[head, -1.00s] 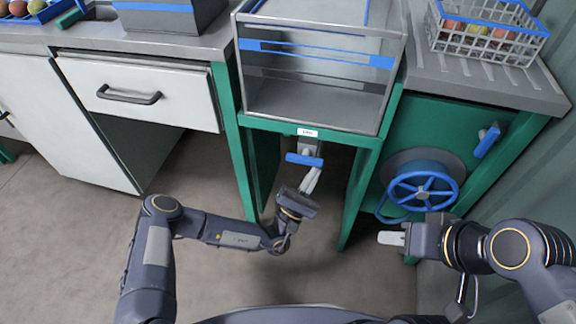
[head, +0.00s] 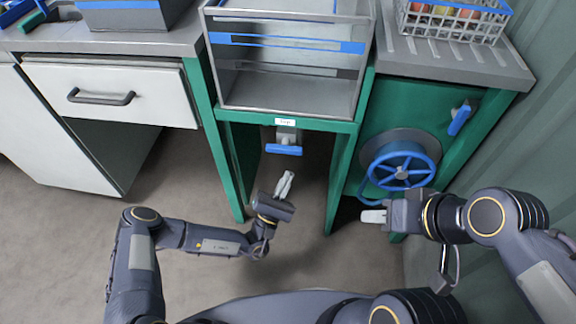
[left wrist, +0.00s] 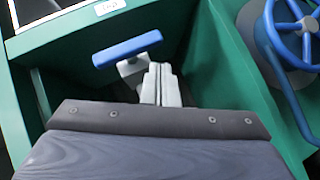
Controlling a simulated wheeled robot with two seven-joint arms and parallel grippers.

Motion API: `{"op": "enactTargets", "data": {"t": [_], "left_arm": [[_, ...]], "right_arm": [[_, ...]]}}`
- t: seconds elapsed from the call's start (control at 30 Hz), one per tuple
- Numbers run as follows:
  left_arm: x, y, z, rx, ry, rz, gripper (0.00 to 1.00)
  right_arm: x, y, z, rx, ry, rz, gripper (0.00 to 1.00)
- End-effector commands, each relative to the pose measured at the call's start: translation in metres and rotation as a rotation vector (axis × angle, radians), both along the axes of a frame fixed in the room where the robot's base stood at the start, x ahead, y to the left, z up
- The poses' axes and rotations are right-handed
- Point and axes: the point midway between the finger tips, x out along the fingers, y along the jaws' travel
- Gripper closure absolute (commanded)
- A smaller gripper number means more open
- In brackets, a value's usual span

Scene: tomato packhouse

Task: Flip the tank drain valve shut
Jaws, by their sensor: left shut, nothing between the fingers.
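The drain valve's blue lever handle (head: 284,149) sits under the clear tank (head: 290,98), below a small white label. The handle lies crosswise, about level with the tank's front edge. In the left wrist view the blue handle (left wrist: 127,48) is at upper centre, on a grey valve body (left wrist: 132,70). My left gripper (head: 288,174) is shut and empty, its tips below the handle with a gap in the head view. In the left wrist view its fingers (left wrist: 160,75) are together, just right of and below the handle. My right gripper (head: 362,216) is near the blue handwheel; its jaw opening is unclear.
Green frame legs flank the valve's recess. A blue handwheel (head: 402,172) and another small blue lever (head: 461,118) are on the green panel to the right. A white drawer (head: 110,92) is on the left. A wire basket (head: 452,24) stands on the right counter. The floor in front is clear.

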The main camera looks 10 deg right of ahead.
Motion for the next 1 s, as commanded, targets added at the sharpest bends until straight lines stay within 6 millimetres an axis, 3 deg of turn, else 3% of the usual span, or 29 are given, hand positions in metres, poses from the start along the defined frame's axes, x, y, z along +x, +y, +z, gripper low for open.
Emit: {"op": "enactTargets", "data": {"t": [0.27,1.0], "left_arm": [[-0.016,0.014,-0.017,0.000,0.001,0.000,1.00],[-0.017,0.015,-0.018,0.000,0.000,0.000,1.00]], "right_arm": [[0.000,0.000,0.004,0.000,0.000,0.000,0.64],[0.000,0.000,0.003,0.000,0.000,0.000,0.64]]}}
